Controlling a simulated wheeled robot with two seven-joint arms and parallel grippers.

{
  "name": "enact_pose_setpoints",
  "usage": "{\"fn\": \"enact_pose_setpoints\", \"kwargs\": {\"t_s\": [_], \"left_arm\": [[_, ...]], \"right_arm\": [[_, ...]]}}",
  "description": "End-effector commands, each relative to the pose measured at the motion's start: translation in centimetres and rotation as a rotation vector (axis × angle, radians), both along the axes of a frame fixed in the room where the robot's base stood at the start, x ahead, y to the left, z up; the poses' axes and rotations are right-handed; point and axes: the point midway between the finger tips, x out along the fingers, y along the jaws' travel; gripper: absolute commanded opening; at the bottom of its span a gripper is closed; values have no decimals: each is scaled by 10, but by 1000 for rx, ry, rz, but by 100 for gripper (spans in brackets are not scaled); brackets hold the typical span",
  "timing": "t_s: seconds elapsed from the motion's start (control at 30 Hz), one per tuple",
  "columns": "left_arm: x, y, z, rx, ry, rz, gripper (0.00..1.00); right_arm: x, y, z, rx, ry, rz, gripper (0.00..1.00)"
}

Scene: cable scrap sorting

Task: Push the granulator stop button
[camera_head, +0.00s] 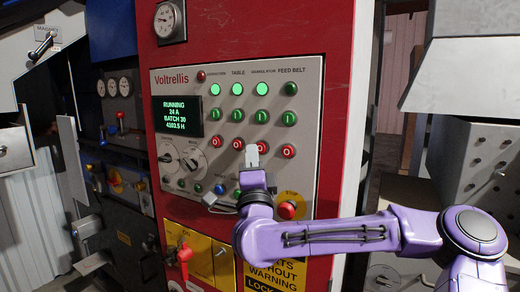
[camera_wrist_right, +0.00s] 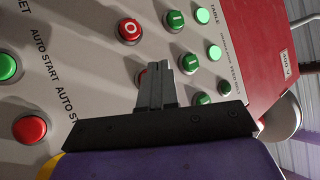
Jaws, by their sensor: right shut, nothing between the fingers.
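The granulator stop button (camera_head: 263,149) is a red button in the third column of the panel, below a lit green lamp (camera_head: 262,89) and a green start button (camera_head: 261,117). My right gripper (camera_head: 252,153) is shut and empty, its tips over the button's left side. In the wrist view the gripper (camera_wrist_right: 160,64) hides most of that red button (camera_wrist_right: 139,77); a sliver shows left of the fingers. I cannot tell whether the tips touch it. My left gripper is not in view.
The table stop button (camera_head: 238,143) and feed belt stop button (camera_head: 288,151) flank it closely. The display (camera_head: 178,116) reads RUNNING. A larger red stop button (camera_head: 287,210) sits lower right, near my forearm. Knobs (camera_head: 193,162) and small buttons lie left and below.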

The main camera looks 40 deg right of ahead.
Motion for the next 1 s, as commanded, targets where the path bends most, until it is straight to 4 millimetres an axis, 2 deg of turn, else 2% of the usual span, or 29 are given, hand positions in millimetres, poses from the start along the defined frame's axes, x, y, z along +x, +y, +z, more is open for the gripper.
{"fn": "enact_pose_setpoints", "kwargs": {"t_s": [0.77, 1.0], "left_arm": [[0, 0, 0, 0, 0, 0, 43], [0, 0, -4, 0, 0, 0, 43]], "right_arm": [[0, 0, 0, 0, 0, 0, 0], [3, -8, -1, 1, 0, -1, 0]]}}
